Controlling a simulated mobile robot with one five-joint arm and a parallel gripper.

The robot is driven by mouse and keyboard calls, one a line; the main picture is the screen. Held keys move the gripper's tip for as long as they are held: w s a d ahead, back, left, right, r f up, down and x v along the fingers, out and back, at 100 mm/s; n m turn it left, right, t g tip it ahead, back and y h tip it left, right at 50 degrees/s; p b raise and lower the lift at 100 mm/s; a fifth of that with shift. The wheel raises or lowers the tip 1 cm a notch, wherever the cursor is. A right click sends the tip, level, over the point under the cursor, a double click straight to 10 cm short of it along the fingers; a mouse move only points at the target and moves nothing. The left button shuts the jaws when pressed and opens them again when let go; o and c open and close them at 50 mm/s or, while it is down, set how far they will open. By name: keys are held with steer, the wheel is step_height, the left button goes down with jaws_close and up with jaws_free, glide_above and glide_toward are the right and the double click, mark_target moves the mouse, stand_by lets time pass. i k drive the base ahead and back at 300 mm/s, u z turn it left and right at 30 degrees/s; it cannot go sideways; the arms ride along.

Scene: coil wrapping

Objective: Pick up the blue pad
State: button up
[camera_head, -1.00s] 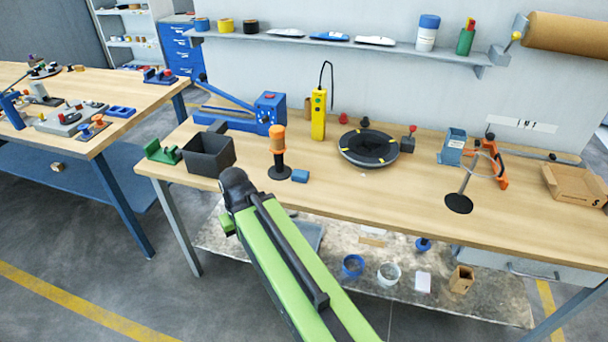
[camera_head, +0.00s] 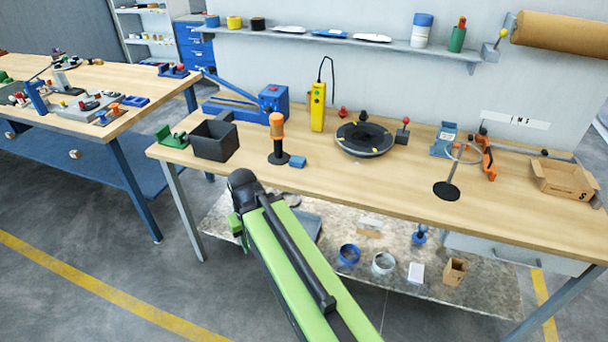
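A small blue block, the only pad-like blue thing on the bench top, is the blue pad (camera_head: 298,161). It lies flat near the front edge of the wooden workbench (camera_head: 400,190), just right of the black base of an upright orange-handled tool (camera_head: 277,135). My green and black arm reaches up from the bottom of the view. Its black joint is in front of the bench's front edge, left of and below the pad. My gripper's fingers do not show. Nothing is seen touching the pad.
A black bin (camera_head: 214,141) and a green holder (camera_head: 171,136) stand to the left. Behind the pad are a yellow device (camera_head: 318,107) and a round black coil plate (camera_head: 364,140). The bench front right of the pad is clear up to a stand with a round black base (camera_head: 446,191).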

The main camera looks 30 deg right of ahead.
mark_target(295, 161)
steer(key=u, duration=0.25)
steer(key=k, duration=0.2)
steer(key=z, duration=2.35)
steer(key=k, duration=1.05)
steer(key=u, duration=1.8)
steer(key=i, duration=1.55)
steer(key=z, duration=0.05)
